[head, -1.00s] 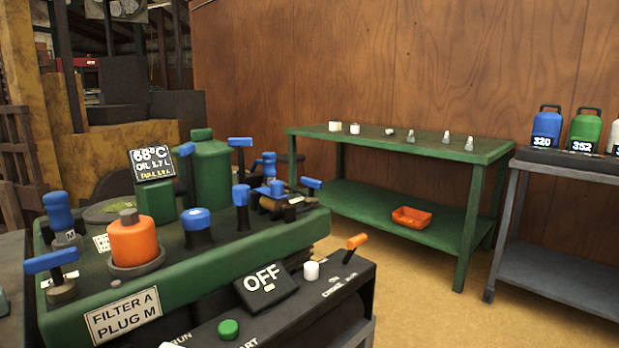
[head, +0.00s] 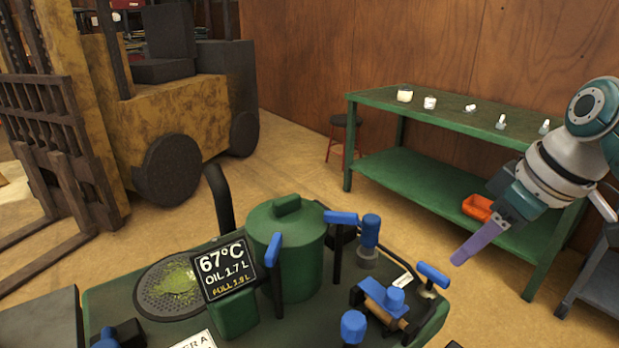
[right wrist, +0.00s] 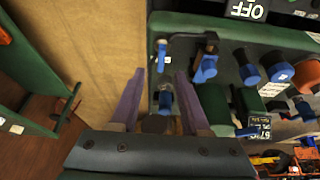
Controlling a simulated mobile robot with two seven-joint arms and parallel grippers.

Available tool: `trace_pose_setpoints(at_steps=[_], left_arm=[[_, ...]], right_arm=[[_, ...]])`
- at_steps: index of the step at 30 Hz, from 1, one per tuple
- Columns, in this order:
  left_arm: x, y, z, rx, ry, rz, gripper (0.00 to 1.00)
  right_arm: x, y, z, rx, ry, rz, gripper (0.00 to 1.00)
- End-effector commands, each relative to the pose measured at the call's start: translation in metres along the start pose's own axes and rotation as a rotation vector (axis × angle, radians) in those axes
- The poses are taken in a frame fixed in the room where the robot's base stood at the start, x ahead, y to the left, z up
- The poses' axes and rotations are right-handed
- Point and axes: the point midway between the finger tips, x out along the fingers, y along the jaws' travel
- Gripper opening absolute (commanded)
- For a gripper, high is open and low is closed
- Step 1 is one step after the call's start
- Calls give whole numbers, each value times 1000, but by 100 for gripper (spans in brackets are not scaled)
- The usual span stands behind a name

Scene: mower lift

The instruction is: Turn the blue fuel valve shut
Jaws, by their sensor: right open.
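Several blue handles stand on the green machine deck (head: 140,290); I cannot tell for sure which is the fuel valve. A blue lever (head: 432,274) sits at the deck's right corner near a small white tag (head: 403,280). A blue knob (head: 371,230) stands behind it, right of the green tank (head: 290,250). My right gripper (head: 462,258) is open and empty, in the air beyond the right corner. In the right wrist view its purple fingers (right wrist: 159,74) flank the view of the blue lever (right wrist: 161,56) and knob (right wrist: 165,99). My left gripper is out of view.
A display (head: 222,268) reading 67°C stands at the tank's front left. A green bench (head: 410,170) with an orange tray (head: 480,207) stands behind my right arm. A forklift is at left.

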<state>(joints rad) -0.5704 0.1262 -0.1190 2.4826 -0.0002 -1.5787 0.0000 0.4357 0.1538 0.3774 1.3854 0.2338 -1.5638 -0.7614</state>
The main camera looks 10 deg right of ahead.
Motion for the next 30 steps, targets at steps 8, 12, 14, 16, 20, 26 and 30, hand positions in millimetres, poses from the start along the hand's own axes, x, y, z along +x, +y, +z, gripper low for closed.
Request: trace_pose_setpoints(at_steps=[8,12,14,16,20,26,30], left_arm=[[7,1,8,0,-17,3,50],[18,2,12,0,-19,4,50],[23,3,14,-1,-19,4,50],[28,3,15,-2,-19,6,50],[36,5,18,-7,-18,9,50],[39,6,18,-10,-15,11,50],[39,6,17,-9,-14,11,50]], right_arm=[[22,0,-6,-5,11,-20,46],[49,0,-6,-5,11,-19,46],[61,0,-6,-5,11,-18,46],[72,0,-7,-5,12,-18,46],[87,0,-7,-5,11,-16,46],[96,0,-8,-6,12,-15,46],[96,0,-8,-6,12,-14,46]])
